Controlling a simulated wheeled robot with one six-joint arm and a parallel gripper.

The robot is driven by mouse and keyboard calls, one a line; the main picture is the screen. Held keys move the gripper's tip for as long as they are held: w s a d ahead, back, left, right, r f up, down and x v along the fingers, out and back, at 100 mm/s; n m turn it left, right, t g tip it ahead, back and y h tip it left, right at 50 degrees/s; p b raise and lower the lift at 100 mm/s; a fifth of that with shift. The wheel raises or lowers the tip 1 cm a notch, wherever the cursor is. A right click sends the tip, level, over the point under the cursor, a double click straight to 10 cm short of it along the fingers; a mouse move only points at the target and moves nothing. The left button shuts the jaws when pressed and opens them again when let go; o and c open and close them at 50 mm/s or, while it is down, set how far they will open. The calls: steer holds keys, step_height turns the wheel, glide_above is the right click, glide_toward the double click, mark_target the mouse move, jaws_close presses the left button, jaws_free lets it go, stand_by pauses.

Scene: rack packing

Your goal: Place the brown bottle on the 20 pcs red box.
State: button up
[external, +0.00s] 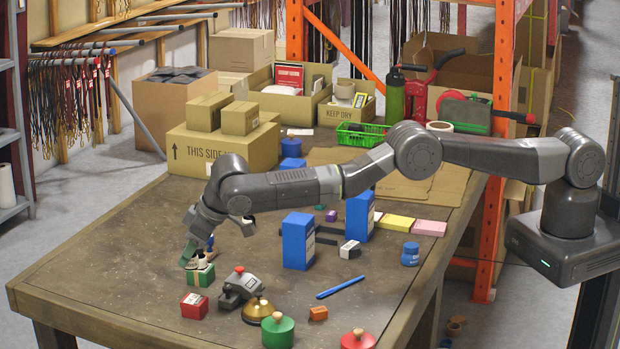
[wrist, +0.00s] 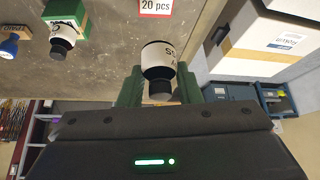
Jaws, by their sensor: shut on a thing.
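My gripper (wrist: 160,88) is shut on a bottle with a white label and a dark shoulder and cap (wrist: 161,62), held between its green fingers. In the external view my gripper (external: 191,256) is low over the table's left part, just behind a green box (external: 203,278). A second bottle with a white label and dark cap (wrist: 62,38) stands on the green box in the wrist view. The 20 pcs red box (external: 194,306) sits on the table in front of the green box. Its label (wrist: 155,7) shows at the top edge of the wrist view, apart from the held bottle.
A grey stapler-like device (external: 240,287), a brass bell (external: 258,309) and a green round-knobbed thing (external: 277,331) stand right of the red box. Two blue boxes (external: 298,241) (external: 360,216) stand farther right. The table's left part (external: 110,250) is clear.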

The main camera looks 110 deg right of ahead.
mark_target(196, 255)
step_height(196, 255, down, 4)
steer(key=shift+r+b, duration=0.25)
steer(key=shift+b, duration=1)
step_height(196, 255, down, 3)
steer(key=b, duration=0.4)
steer(key=shift+r+b, duration=0.2)
steer(key=shift+b, duration=0.2)
steer(key=shift+f+b, duration=0.65)
steer(key=shift+f, duration=0.35)
steer(key=shift+f, duration=0.2)
steer(key=o, duration=1)
steer(key=shift+r, duration=0.1)
